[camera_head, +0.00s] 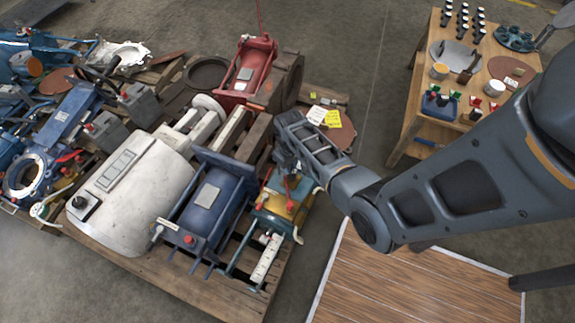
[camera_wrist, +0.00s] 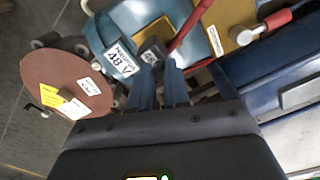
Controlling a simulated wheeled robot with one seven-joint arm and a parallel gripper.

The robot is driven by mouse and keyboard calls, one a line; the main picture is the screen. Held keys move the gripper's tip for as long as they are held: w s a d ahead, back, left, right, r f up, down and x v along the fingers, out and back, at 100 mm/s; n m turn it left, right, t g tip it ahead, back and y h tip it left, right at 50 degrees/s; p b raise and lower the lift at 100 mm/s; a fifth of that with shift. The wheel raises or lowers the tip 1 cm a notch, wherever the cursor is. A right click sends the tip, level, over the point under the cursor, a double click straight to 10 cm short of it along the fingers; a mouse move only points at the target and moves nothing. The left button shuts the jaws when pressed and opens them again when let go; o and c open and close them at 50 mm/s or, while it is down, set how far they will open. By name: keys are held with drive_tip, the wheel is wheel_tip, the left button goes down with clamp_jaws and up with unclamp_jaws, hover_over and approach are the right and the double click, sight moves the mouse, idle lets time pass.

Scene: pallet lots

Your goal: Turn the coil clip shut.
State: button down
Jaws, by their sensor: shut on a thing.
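In the wrist view my gripper (camera_wrist: 160,68) has its two blue fingers close together at a small dark piece with a pale label (camera_wrist: 152,54), which I take to be the coil clip. It sits on a teal machine body (camera_wrist: 105,28) beside a white "48 V" label (camera_wrist: 118,54). How far the clip is turned I cannot tell, as the fingers cover part of it. In the head view my gripper (camera_head: 291,172) reaches down onto the teal and yellow machine (camera_head: 285,205) at the pallet's right side, and the clip is hidden there.
A brass plate (camera_wrist: 228,24) and a red-ended lever (camera_wrist: 278,19) lie close right of my fingers. A brown disc with tags (camera_wrist: 64,84) is at left. A blue motor (camera_head: 215,200) and white housing (camera_head: 130,190) crowd the pallet (camera_head: 165,287). A wooden table (camera_head: 410,120) stands at right.

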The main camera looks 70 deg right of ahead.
drive_tip(key=shift+d+n, duration=0.3)
drive_tip(key=shift+n, duration=0.4)
drive_tip(key=c, duration=1.1)
unclamp_jaws()
drive_tip(key=shift+r, duration=0.1)
wheel_tip(320, 180, up, 8)
drive_tip(key=p, duration=0.2)
drive_tip(key=shift+f, duration=0.2)
